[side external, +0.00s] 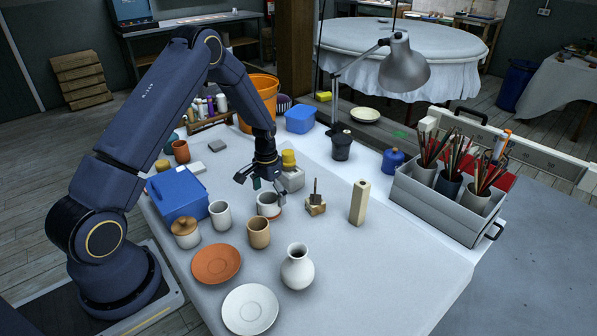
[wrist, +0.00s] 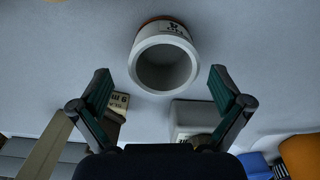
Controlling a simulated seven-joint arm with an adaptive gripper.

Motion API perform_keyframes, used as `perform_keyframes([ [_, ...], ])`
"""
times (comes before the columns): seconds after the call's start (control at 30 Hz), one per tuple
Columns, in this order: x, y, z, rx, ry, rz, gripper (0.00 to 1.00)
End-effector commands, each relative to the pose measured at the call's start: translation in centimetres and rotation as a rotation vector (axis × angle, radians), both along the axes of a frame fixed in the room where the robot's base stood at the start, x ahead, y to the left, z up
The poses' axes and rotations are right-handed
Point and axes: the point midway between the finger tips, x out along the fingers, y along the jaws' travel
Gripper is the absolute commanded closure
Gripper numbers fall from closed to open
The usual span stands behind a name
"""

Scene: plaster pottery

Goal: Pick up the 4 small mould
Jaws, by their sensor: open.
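My gripper (side external: 266,188) is open, its two fingers spread wide and pointing down, with nothing between its pads. In the wrist view my gripper (wrist: 160,80) has a fingertip on each side of a round, hollow white mould (wrist: 165,61), apart from it. The mould has an orange-brown band at its base and a small dark-lettered label, too small to read surely. In the side view the white mould (side external: 268,207) stands upright below my gripper. A whitish block (side external: 292,180) with a label (wrist: 190,137) stands close by, with a yellow piece (side external: 289,158) on it.
A small wooden block (side external: 316,208), a tall pale post (side external: 359,203), a tan cup (side external: 258,233) and a grey-white cup (side external: 220,215) stand around the mould. A white vase (side external: 297,270) and orange plate (side external: 216,265) are nearer. The table's front right is clear.

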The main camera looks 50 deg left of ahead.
Motion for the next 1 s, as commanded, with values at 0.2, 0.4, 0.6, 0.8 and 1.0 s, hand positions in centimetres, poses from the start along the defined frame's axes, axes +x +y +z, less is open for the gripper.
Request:
perform_keyframes([
  [0.2,-0.2,0.3,-3.5,-0.001,0.003,0.000,0.00],
  [0.4,-0.1,0.4,-4.8,0.000,0.000,0.000,0.00],
  [0.6,-0.2,0.4,-4.7,0.000,0.000,0.000,0.03],
  [0.8,-0.2,0.4,-4.7,0.000,0.001,0.000,0.24],
  [1.0,-0.2,0.4,-4.7,0.000,0.001,0.000,0.45],
])
